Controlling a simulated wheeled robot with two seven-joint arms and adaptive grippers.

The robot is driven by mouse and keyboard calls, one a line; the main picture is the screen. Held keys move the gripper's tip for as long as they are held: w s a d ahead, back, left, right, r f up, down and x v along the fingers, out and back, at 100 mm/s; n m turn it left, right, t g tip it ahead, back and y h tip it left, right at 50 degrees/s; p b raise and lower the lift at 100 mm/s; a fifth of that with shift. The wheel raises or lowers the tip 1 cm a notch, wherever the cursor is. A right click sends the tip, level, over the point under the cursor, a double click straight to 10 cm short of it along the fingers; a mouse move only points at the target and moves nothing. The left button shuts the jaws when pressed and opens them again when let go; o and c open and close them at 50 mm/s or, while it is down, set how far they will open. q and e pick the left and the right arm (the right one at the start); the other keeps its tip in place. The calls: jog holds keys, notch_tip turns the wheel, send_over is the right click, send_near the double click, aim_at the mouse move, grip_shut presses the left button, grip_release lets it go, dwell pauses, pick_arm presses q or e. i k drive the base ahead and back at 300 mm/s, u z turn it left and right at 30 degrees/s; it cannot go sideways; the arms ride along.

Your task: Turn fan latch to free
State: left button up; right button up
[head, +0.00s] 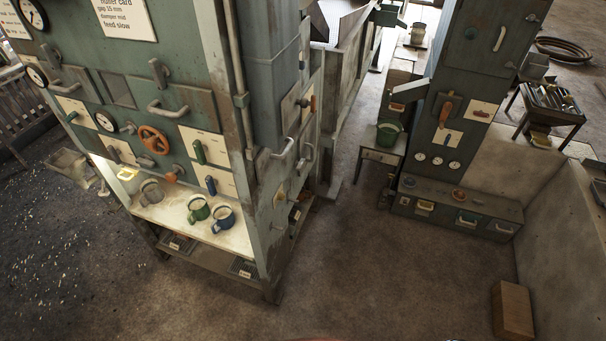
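No part in the head view can be told for sure as the fan latch; labels on the plates are too small to read. The left machine (195,95) carries a green lever (199,151), a blue lever (211,185) and an orange-knobbed lever (171,177) near an orange handwheel (154,140). The tall machine at the right (470,75) has an orange-brown handle (446,113) and a small blue lever (447,139) on a pale plate. Neither of my grippers is in view.
A shelf (170,213) on the left machine holds green and blue mugs (222,219). A green bucket (388,132) stands on a small table. A drawer bench (457,211) and a brown box (512,310) are at the right. The middle floor (375,265) is clear.

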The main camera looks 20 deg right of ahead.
aim_at(299, 164)
jog(key=u, duration=0.7)
jog(key=k, duration=0.15)
jog(key=z, duration=1.2)
jog(key=i, duration=1.2)
jog(key=u, duration=0.65)
